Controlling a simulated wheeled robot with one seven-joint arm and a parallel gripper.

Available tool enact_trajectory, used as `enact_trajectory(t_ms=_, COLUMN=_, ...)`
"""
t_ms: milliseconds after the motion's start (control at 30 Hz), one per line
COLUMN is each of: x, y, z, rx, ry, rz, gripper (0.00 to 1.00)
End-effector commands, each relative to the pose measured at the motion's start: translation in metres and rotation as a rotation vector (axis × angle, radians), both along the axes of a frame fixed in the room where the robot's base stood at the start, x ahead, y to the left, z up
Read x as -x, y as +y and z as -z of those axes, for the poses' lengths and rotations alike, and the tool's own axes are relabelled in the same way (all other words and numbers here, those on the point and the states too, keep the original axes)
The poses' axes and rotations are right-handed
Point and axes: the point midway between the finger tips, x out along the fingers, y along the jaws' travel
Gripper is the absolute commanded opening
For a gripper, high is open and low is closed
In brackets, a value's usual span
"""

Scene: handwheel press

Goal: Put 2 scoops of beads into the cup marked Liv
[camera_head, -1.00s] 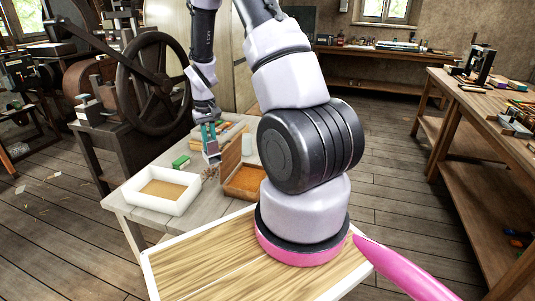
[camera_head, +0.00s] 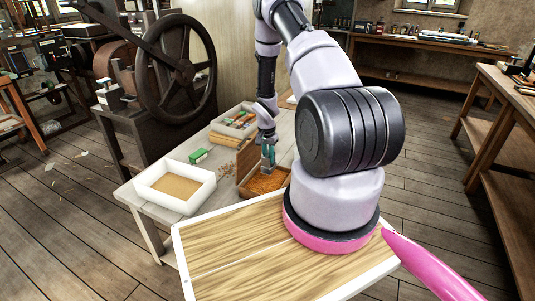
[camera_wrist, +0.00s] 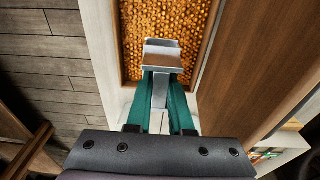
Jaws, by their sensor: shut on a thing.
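My gripper (camera_head: 268,152) is shut on the handle of a grey metal scoop (camera_wrist: 162,60), with its green fingers (camera_wrist: 162,102) on either side in the wrist view. The scoop is over the open wooden box of orange beads (camera_wrist: 130,70). In the head view the box (camera_head: 245,165) stands on the pale table, with my gripper at its opening. I cannot tell whether the scoop touches the beads; no heap of beads shows in it. No cup marked Liv can be made out; my arm hides part of the table.
A white tray (camera_head: 196,204) with a tan bottom stands left of the box. A green block (camera_head: 199,155) and a compartment tray (camera_head: 215,124) lie behind. A handwheel press (camera_head: 176,72) stands beyond the table. Some small brown bits lie beside the box.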

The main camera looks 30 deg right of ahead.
Motion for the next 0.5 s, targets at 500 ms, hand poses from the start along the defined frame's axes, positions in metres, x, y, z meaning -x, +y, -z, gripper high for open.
enact_trajectory(t_ms=500, x=0.011, y=0.014, z=0.04, rx=0.182, ry=-0.14, rz=-0.008, gripper=0.0)
